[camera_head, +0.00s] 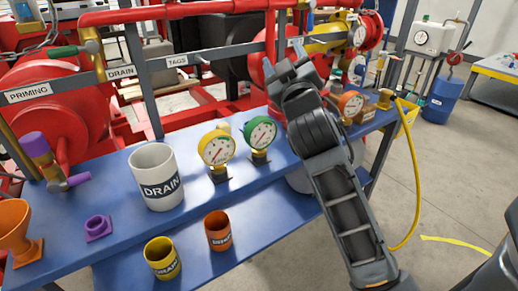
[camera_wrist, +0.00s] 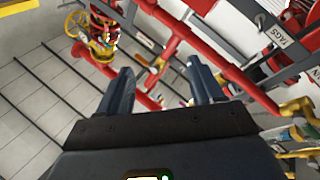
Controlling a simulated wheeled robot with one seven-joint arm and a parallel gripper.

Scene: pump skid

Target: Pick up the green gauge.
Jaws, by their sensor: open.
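The green gauge (camera_head: 260,134) stands upright on the blue bench, with a green rim, a white dial and a dark foot. It is in the head view only. A yellow gauge (camera_head: 216,148) stands just to its left, and an orange-red gauge (camera_head: 350,104) is further right, beyond my arm. My gripper (camera_head: 286,68) is raised above and to the right of the green gauge, apart from it, with its fingers pointing up and away. In the wrist view my gripper (camera_wrist: 164,88) is open, with nothing between its two fingers.
A white DRAIN cup (camera_head: 156,178) stands left of the gauges on the blue bench (camera_head: 110,232). Yellow (camera_head: 162,259) and orange (camera_head: 219,231) cups are on the lower shelf. A red pipe (camera_head: 170,13) and grey rail run behind. A yellow hose (camera_head: 414,190) hangs at right.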

